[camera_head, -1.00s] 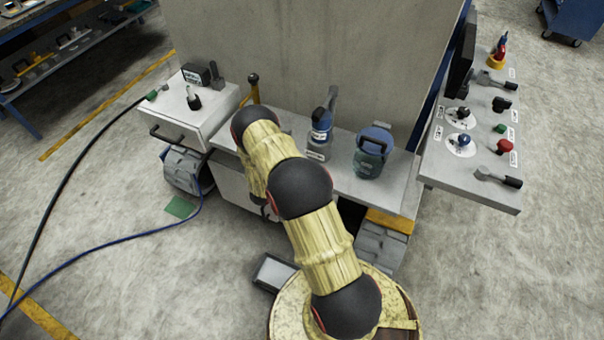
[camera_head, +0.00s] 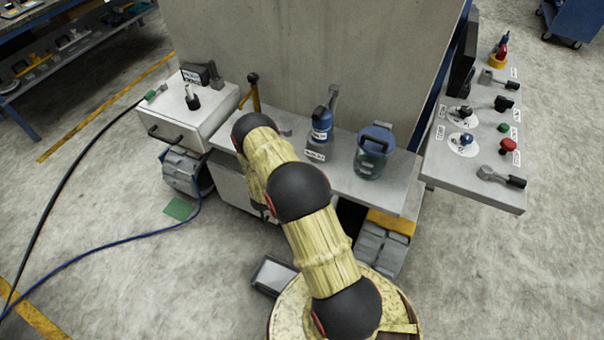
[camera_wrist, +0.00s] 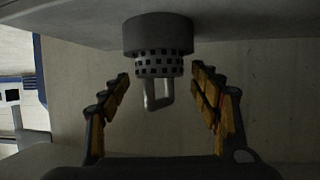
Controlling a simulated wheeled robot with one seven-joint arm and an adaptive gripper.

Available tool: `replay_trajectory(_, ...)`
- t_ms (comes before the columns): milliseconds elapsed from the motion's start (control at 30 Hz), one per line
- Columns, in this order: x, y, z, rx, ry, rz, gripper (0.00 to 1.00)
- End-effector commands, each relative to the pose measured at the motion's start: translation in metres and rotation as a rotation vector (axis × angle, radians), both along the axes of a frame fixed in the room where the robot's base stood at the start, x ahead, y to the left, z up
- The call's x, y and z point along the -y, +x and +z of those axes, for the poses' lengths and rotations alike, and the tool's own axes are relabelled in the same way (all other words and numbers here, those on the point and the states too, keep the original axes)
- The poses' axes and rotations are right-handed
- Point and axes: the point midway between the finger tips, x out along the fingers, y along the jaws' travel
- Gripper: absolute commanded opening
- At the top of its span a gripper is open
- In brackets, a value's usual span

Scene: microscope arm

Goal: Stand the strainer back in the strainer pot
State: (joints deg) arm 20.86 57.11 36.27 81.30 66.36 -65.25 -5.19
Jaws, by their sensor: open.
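The strainer (camera_wrist: 158,68) shows in the wrist view as a perforated metal band with a pale loop handle. Its perforated part sticks out of a dark grey round cup (camera_wrist: 157,35), which looks like the strainer pot and meets the pale surface at the picture's top. How deep the strainer sits in it is hidden. My gripper (camera_wrist: 162,85) is open, with one finger on each side of the strainer's handle and clear gaps to both. In the head view my arm hides the gripper and the strainer.
On the bench (camera_head: 345,180), right of my arm, stand a blue bottle (camera_head: 321,125) and a blue-lidded container (camera_head: 374,150). A black-topped yellow lever (camera_head: 255,95) stands behind my arm. A control panel (camera_head: 480,170) is at right, a white box (camera_head: 185,125) at left.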

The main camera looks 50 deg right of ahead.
Motion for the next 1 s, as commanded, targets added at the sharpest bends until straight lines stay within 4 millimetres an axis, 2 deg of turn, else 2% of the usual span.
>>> replay_trajectory(367,-0.001,0.0,0.005,0.0,0.0,0.001,0.64)
replay_trajectory(467,-0.015,0.0,0.011,-0.001,0.001,0.003,0.64)
replay_trajectory(800,-0.079,-0.005,0.038,-0.002,0.0,0.004,0.64)
replay_trajectory(1000,-0.103,-0.009,0.047,-0.001,0.0,0.001,0.64)
